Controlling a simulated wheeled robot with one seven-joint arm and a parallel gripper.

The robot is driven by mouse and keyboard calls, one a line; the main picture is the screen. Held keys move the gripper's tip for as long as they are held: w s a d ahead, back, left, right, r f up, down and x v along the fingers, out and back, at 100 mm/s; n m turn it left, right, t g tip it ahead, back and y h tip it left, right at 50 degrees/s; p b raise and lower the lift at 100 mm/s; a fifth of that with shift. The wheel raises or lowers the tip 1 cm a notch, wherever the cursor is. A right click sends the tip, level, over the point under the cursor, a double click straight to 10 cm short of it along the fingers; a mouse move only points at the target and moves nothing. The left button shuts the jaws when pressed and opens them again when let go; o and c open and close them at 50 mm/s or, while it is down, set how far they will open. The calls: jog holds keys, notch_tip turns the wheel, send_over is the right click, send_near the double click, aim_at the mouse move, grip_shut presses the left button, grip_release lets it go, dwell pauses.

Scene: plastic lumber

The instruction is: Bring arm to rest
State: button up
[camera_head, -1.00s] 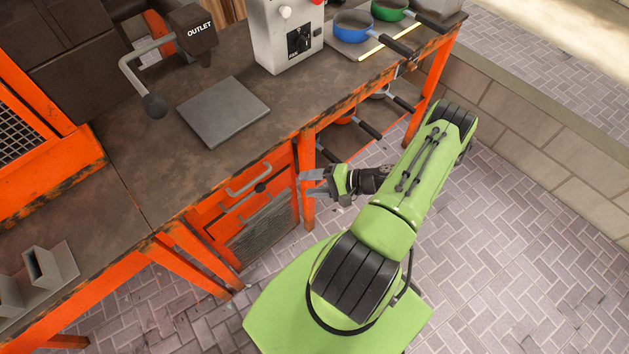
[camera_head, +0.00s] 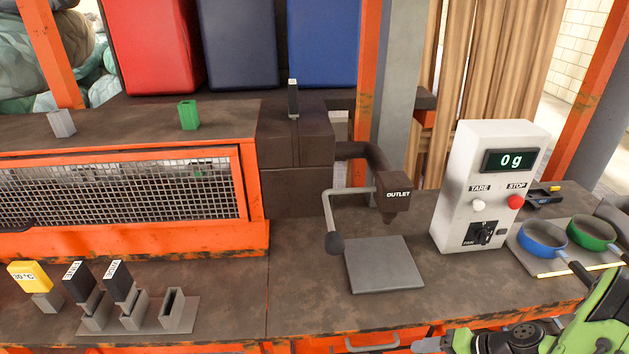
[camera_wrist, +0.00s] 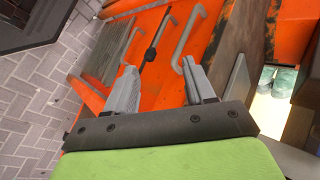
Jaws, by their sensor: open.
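My gripper (camera_wrist: 162,88) is open and empty in the wrist view, its two grey fingers apart. Beyond the fingers are the orange front of the workbench and its grey handles (camera_wrist: 188,42). In the head view my green arm (camera_head: 598,318) shows only at the lower right corner, in front of the bench edge. The fingertips are mostly cut off by the bottom of that view.
The workbench (camera_head: 225,310) holds a scale box (camera_head: 487,190) reading 0 g, a grey plate (camera_head: 384,268) under the outlet (camera_head: 397,198), and blue (camera_head: 542,238) and green (camera_head: 592,233) pans at the right. Slotted holders (camera_head: 172,308) stand at the left. Brick floor (camera_wrist: 40,105) is clear.

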jog(key=s+a+r+n+h+p, duration=0.15)
jog(key=a+r, duration=0.25)
jog(key=r, duration=0.4)
jog(key=s+a+r+n+g+h, duration=0.1)
jog(key=s+a+r+n+h, duration=0.2)
jog(key=r, duration=0.4)
jog(key=s+a+r+n+h+p, duration=0.1)
jog(key=a+r+n+h, duration=0.15)
jog(key=a+r, duration=0.4)
jog(key=s+r+t+h, duration=0.1)
jog(key=s+r+t, duration=0.1)
jog(key=s+r, duration=0.4)
jog(key=shift+s+r+n, duration=0.15)
jog(key=shift+s+n, duration=0.15)
jog(key=shift+s, duration=0.45)
